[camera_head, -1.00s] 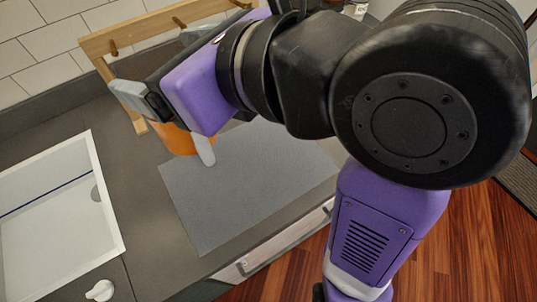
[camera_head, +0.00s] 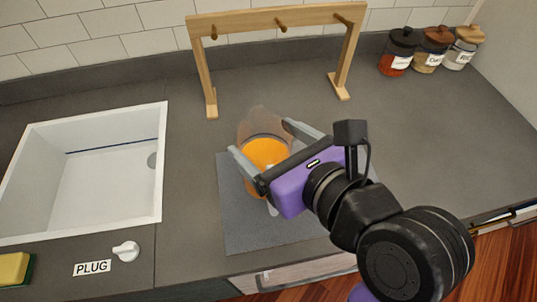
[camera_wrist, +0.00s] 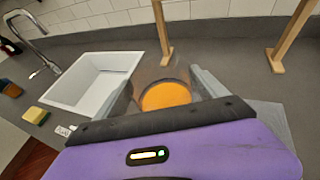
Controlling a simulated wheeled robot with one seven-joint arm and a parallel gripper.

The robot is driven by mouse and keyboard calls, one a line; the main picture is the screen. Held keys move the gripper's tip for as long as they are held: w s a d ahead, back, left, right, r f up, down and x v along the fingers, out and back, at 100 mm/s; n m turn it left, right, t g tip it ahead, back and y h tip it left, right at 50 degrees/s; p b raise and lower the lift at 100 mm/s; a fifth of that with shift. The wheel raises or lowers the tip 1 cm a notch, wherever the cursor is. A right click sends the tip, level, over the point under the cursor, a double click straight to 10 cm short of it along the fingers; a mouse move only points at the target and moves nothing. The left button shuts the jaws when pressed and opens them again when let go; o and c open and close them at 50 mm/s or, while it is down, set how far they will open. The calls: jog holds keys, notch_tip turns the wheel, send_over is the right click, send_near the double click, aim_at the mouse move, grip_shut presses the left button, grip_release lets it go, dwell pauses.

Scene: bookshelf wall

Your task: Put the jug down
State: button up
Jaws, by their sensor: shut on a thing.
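The jug (camera_head: 262,127) is clear, with orange liquid in it, and is upright. My gripper (camera_head: 262,140) is shut on the jug, one finger on each side of it. In the wrist view the jug (camera_wrist: 166,95) shows between the two fingers, with the orange liquid seen from above. The jug appears over the back part of a grey mat (camera_head: 250,228); I cannot tell whether its base touches the mat. My gripper hides part of the jug's lower right side.
A wooden rack (camera_head: 205,75) with pegs stands behind the jug. A white sink (camera_head: 95,170) lies to the left, with a knob (camera_head: 126,251) and a sponge (camera_head: 14,268) near it. Several lidded jars (camera_head: 433,50) stand at the back right. The counter on the right is clear.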

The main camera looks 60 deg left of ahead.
aim_at(252, 144)
jog(key=shift+f+b, duration=0.35)
jog(key=shift+f, duration=1.75)
jog(key=o, duration=2)
jog(key=shift+f, duration=0.1)
jog(key=p+v, duration=0.1)
jog(key=v, duration=1.1)
jog(key=shift+r, duration=0.25)
